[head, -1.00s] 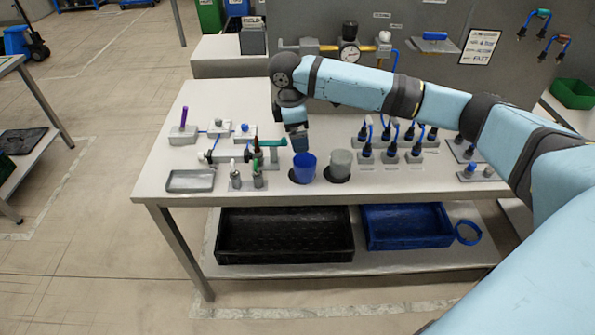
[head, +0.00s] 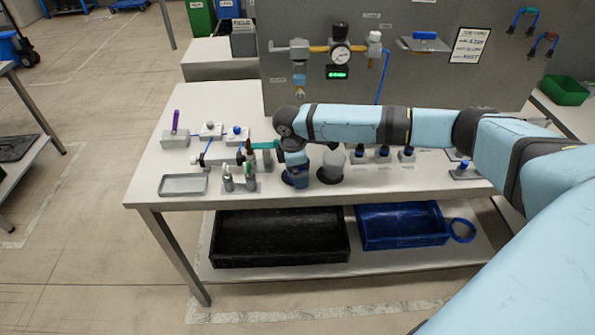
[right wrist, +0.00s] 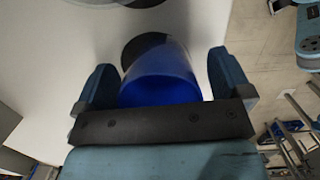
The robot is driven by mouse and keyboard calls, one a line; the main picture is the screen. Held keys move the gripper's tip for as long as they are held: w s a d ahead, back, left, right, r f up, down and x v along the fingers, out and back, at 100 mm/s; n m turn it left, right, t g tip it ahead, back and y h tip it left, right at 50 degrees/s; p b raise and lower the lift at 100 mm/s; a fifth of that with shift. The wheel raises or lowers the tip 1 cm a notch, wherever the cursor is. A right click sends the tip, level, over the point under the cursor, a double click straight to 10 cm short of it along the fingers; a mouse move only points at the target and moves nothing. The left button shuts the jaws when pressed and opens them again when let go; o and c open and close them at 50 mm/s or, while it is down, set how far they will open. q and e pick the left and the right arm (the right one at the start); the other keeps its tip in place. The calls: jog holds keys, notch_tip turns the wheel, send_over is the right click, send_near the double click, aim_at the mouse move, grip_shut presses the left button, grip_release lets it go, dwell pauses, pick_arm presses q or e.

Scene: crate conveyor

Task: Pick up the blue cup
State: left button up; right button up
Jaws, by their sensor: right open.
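The blue cup (right wrist: 163,72) stands upright on a dark round spot on the table, seen in the right wrist view between the two open fingers of my right gripper (right wrist: 160,85). Gaps show between the cup and both fingers. In the head view my right gripper (head: 296,172) is low over the cup and hides most of it. A grey cup (head: 333,161) stands close to the right of it on its own dark spot. My left gripper is not in view.
A grey tray (head: 184,185) and small fixtures stand left of the cup. Plug fixtures (head: 383,153) stand to the right. A grey panel (head: 430,75) rises at the back. A black bin (head: 280,237) and a blue bin (head: 402,226) sit on the lower shelf.

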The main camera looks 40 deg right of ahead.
jog(key=shift+c, duration=0.2)
jog(key=c, duration=1)
jog(key=shift+o, duration=0.2)
jog(key=shift+r, duration=0.1)
notch_tip(320, 180, up, 20)
jog(key=s+a+m+g+y+p, duration=0.1)
jog(key=s+a+m+p, duration=1)
jog(key=a+m, duration=0.1)
jog(key=shift+a+r+y, duration=0.25)
jog(key=shift+a+y, duration=0.05)
jog(key=shift+a, duration=0.15)
